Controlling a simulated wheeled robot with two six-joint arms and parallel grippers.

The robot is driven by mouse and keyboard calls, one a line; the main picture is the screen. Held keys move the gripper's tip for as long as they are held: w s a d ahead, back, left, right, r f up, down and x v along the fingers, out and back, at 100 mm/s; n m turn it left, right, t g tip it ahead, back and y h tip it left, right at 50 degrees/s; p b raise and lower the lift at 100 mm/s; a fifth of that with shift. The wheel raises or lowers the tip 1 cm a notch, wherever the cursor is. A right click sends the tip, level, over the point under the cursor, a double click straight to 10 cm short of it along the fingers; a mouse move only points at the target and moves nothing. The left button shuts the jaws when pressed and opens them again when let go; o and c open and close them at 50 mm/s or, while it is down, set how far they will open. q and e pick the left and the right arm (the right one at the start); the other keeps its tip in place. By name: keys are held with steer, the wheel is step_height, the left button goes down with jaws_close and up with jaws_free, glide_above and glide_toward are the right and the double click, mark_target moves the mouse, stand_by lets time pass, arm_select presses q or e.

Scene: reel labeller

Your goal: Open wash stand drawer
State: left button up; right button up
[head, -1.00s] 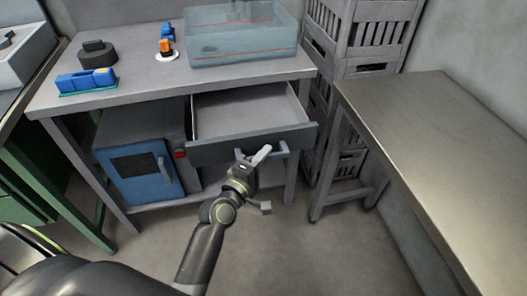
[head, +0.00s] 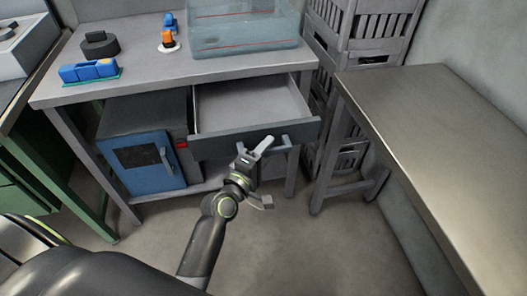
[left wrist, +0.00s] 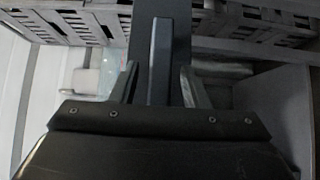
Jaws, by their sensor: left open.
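The wash stand (head: 140,72) has its drawer (head: 248,105) pulled well out, and the inside looks empty. The dark drawer front (head: 215,146) carries a grey bar handle (head: 285,143), partly hidden by my left gripper. My left gripper (head: 253,148) is open at the handle, in front of the drawer front. In the left wrist view a grey bar, seemingly the handle (left wrist: 160,62), lies between the two spread fingers of the left gripper (left wrist: 160,88). I cannot tell whether either finger touches it. My right gripper is not in view.
A clear basin (head: 240,30) and small blue and orange items (head: 90,70) stand on the top. A blue-doored cabinet (head: 145,160) sits below, left of the drawer. A bare bench (head: 430,110) stands right, with stacked crates (head: 365,30) behind. The floor in front is clear.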

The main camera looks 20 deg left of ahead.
arm_select(q)
steer(key=s+a+b, duration=0.3)
steer(key=s+b, duration=0.1)
steer(key=s, duration=1.3)
steer(key=shift+a, duration=0.15)
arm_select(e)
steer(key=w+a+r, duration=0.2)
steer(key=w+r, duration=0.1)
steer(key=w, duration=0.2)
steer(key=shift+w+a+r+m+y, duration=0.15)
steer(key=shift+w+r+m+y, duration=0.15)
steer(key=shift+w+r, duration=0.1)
